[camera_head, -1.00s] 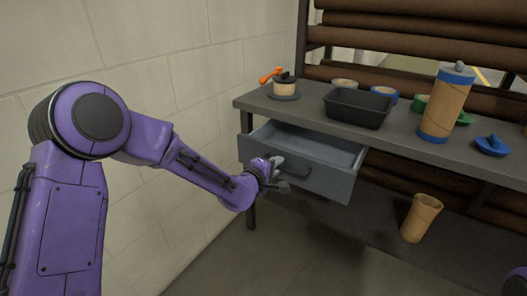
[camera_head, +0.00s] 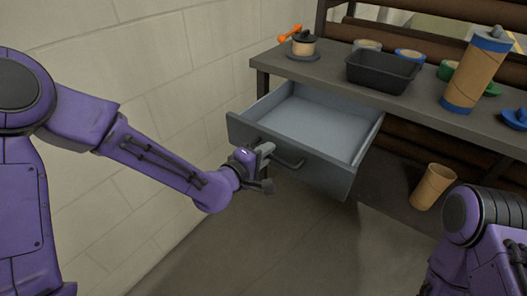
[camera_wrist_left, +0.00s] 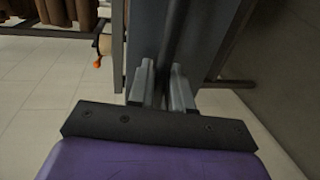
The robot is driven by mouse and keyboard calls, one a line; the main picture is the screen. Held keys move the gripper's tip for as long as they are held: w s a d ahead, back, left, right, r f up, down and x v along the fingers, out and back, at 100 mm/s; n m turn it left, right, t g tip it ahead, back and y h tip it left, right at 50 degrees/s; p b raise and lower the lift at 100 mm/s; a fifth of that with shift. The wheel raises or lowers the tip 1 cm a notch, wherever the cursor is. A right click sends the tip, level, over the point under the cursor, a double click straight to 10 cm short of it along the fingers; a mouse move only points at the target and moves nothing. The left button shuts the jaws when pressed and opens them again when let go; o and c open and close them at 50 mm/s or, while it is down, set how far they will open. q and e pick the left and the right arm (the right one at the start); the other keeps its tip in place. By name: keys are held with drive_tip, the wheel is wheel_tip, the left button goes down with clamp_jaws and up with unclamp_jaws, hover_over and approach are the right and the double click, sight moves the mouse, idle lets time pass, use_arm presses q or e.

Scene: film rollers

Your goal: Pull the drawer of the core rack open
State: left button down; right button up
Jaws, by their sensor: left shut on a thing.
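The grey drawer (camera_head: 318,122) sits under the top of the core rack (camera_head: 430,107) and is pulled well out; its inside looks empty. A dark bar handle (camera_head: 288,161) runs across its front. My left gripper (camera_head: 266,168) is at the left part of the handle, shut on it. In the left wrist view the two grey fingers (camera_wrist_left: 161,85) stand on either side of the dark handle bar (camera_wrist_left: 176,38). My right arm shows at the lower right, but its gripper is out of view.
On the rack top stand a black tray (camera_head: 383,72), a tape dispenser with an orange handle (camera_head: 302,43), a brown roll with blue ends (camera_head: 474,72) and several tape rolls. A cardboard core (camera_head: 433,186) stands below. A block wall (camera_head: 150,80) is at left; the floor before the drawer is clear.

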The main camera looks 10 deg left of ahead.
use_arm(q)
drive_tip(key=c, duration=1.2)
unclamp_jaws()
drive_tip(key=p+v, duration=1)
drive_tip(key=shift+s+a, duration=0.15)
drive_tip(key=shift+s, duration=0.1)
